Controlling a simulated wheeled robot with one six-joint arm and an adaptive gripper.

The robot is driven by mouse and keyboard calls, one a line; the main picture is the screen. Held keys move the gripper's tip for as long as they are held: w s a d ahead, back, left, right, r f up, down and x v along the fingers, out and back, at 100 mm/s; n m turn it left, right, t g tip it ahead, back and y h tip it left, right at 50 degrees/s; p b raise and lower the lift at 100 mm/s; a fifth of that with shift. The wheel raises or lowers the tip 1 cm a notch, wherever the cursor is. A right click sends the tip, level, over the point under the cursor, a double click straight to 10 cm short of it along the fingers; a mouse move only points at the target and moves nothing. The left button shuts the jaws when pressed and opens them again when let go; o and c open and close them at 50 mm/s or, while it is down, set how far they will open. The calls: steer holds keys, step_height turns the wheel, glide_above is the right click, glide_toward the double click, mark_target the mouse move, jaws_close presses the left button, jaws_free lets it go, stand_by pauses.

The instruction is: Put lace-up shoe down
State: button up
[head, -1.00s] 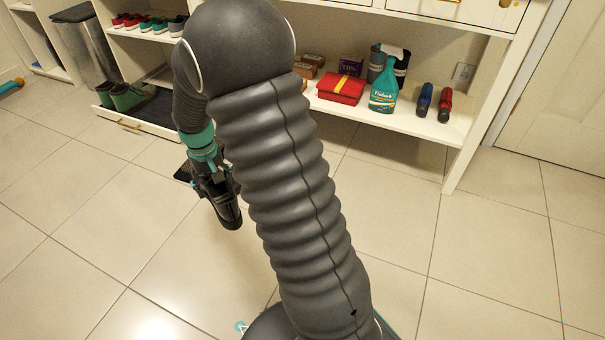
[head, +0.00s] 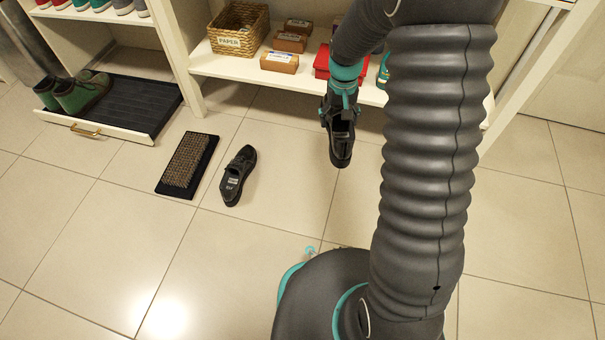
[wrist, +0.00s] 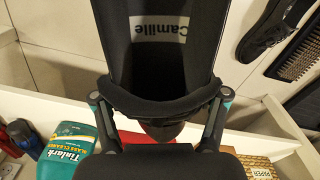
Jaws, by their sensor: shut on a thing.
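The held lace-up shoe (head: 342,150) is black and hangs toe-down above the floor tiles in the head view. In the wrist view its open collar and inside (wrist: 135,60) fill the top middle, with a pale "Camille" label. My gripper (head: 341,112) is shut on the shoe's rim; in the wrist view a finger (wrist: 160,108) shows at each side of it. Its laces cannot be made out. A similar black shoe (head: 238,175) lies on the floor to the left, and it also shows in the wrist view (wrist: 265,30).
A brush mat (head: 187,165) lies left of the floor shoe. A black boot tray (head: 140,105) holds green boots (head: 78,93). The shelf behind holds a paper basket (head: 238,30), small boxes (head: 280,62) and a red box (head: 322,62).

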steer(key=a+f+m+p, duration=0.2)
steer(key=f, duration=0.7)
steer(key=a+f+m+p, duration=0.1)
steer(key=a+f+p, duration=0.1)
steer(key=f, duration=0.8)
steer(key=w+a+f, duration=0.1)
steer(key=a+f, duration=0.1)
steer(key=a, duration=0.1)
steer(key=w+a+f+b, duration=0.1)
steer(key=w+a+f, duration=0.1)
steer(key=a, duration=0.2)
steer(key=w+a+f, duration=0.1)
steer(key=a+f, duration=0.2)
steer(key=shift+w+a+b, duration=0.15)
steer(key=shift+a+b, duration=0.15)
steer(key=shift+f, duration=1.95)
steer(key=shift+f+b, duration=0.1)
steer(key=shift+b, duration=0.2)
steer(key=shift+f, duration=0.1)
steer(key=o, duration=1.4)
steer(key=shift+r, duration=0.2)
